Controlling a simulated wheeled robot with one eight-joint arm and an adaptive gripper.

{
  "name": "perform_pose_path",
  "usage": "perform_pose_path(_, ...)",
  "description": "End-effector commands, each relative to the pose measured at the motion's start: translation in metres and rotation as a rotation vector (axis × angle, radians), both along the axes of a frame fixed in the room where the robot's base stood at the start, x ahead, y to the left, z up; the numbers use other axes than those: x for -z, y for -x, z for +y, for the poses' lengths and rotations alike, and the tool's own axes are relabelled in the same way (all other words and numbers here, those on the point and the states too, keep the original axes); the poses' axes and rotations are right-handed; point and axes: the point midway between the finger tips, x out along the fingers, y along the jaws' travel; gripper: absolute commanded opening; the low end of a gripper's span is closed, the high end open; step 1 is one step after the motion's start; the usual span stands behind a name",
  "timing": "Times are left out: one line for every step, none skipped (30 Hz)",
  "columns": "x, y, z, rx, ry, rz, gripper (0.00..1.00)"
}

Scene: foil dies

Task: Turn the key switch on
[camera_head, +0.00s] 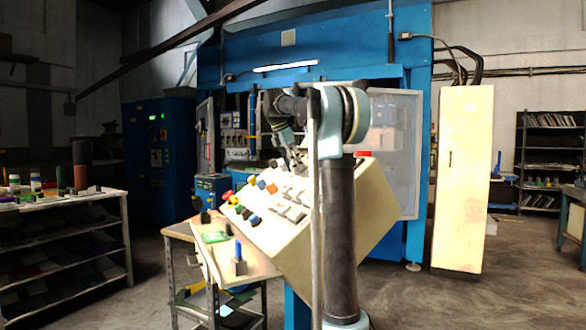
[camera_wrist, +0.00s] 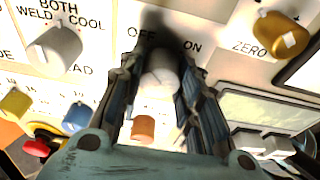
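The key switch (camera_wrist: 160,72) is a pale grey knob on the cream panel, with OFF printed up and left of it and ON up and right. My gripper (camera_wrist: 162,68) has one dark finger on each side of the knob in the wrist view. The fingers are apart, with the knob filling most of the gap; I cannot tell whether they press on it. The fingers and their shadow hide the knob's sides and part of the label. In the head view my gripper (camera_head: 294,160) is at the upper part of the sloped control panel (camera_head: 362,215); the switch cannot be made out there.
In the wrist view, a grey WELD/COOL knob (camera_wrist: 54,48) is at left and a gold ZERO knob (camera_wrist: 281,35) at right. An orange button (camera_wrist: 143,128), a blue button (camera_wrist: 78,117) and a display (camera_wrist: 265,108) lie lower. A shelf (camera_head: 70,230) stands left in the head view.

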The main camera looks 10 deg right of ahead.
Motion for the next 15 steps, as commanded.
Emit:
perform_pose_path(-0.0001, -0.0009, 0.0005, -0.001, 0.000, -0.002, 0.08)
perform_pose_path(-0.0002, -0.0009, 0.0006, -0.001, 0.000, -0.002, 0.08)
perform_pose_path(-0.0002, -0.0009, 0.0006, 0.001, 0.000, -0.004, 0.08)
perform_pose_path(-0.0003, -0.0010, 0.0008, 0.002, -0.001, -0.005, 0.08)
perform_pose_path(-0.0002, -0.0010, 0.0009, 0.006, -0.001, -0.007, 0.08)
perform_pose_path(-0.0003, -0.0010, 0.0009, 0.011, -0.003, -0.011, 0.08)
perform_pose_path(-0.0003, -0.0010, 0.0010, 0.015, -0.004, -0.015, 0.08)
perform_pose_path(-0.0003, -0.0010, 0.0010, 0.022, -0.005, -0.018, 0.08)
perform_pose_path(-0.0004, -0.0011, 0.0011, 0.032, -0.008, -0.026, 0.08)
perform_pose_path(-0.0004, -0.0011, 0.0011, 0.042, -0.010, -0.032, 0.08)
perform_pose_path(-0.0004, -0.0012, 0.0011, 0.052, -0.013, -0.040, 0.08)
perform_pose_path(-0.0003, -0.0013, 0.0013, 0.069, -0.017, -0.052, 0.08)
perform_pose_path(-0.0004, -0.0013, 0.0013, 0.084, -0.020, -0.062, 0.08)
perform_pose_path(-0.0004, -0.0013, 0.0013, 0.100, -0.023, -0.072, 0.08)
perform_pose_path(-0.0004, -0.0011, 0.0014, 0.122, -0.029, -0.087, 0.08)
